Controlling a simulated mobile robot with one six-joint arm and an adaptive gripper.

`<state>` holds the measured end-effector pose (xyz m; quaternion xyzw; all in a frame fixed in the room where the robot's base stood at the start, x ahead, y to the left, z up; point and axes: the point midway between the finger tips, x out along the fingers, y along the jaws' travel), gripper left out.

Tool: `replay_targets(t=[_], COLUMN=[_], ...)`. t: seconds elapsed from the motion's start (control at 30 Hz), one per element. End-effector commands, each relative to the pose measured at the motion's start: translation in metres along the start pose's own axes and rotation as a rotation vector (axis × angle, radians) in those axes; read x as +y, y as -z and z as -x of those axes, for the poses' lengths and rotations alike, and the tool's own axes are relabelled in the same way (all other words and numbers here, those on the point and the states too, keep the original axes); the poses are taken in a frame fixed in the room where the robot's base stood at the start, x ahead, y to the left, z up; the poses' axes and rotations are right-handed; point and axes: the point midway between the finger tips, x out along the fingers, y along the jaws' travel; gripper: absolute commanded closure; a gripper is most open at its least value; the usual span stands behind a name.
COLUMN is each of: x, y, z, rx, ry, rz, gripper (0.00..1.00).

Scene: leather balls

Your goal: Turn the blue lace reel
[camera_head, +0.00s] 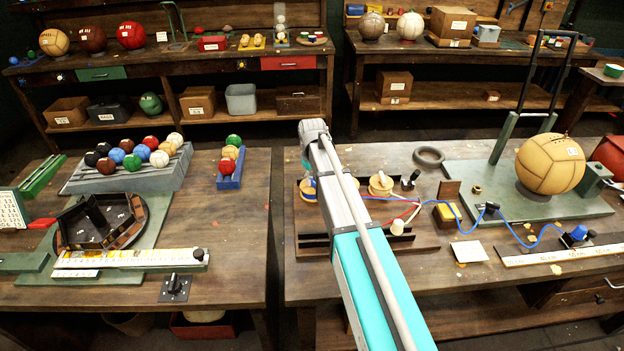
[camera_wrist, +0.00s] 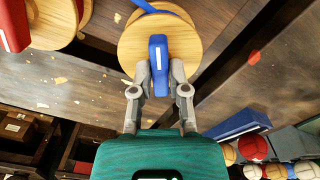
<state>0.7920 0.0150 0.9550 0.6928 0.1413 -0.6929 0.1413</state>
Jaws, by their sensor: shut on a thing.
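The blue lace reel (camera_wrist: 190,45) is a round wooden disc with blue lace at its top edge and a blue handle (camera_wrist: 158,52) standing out from its face. My gripper (camera_wrist: 160,76) is closed on this blue handle in the wrist view, one finger on each side. In the head view the blue lace reel (camera_head: 307,188) shows at the left of the lacing board, partly covered by my arm.
Another wooden reel (camera_wrist: 52,22) with a red handle (camera_wrist: 14,26) is close by at the left of the wrist view. A blue rack (camera_head: 231,172) holds balls on the left table.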

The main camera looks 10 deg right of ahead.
Motion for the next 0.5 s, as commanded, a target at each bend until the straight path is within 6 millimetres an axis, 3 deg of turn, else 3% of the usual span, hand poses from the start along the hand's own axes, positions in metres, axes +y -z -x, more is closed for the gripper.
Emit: replay_targets(t=[0.5], x=[0.0], y=[0.0002], z=[0.0], rx=[0.0], ry=[0.0], rz=[-0.063], gripper=[1.0])
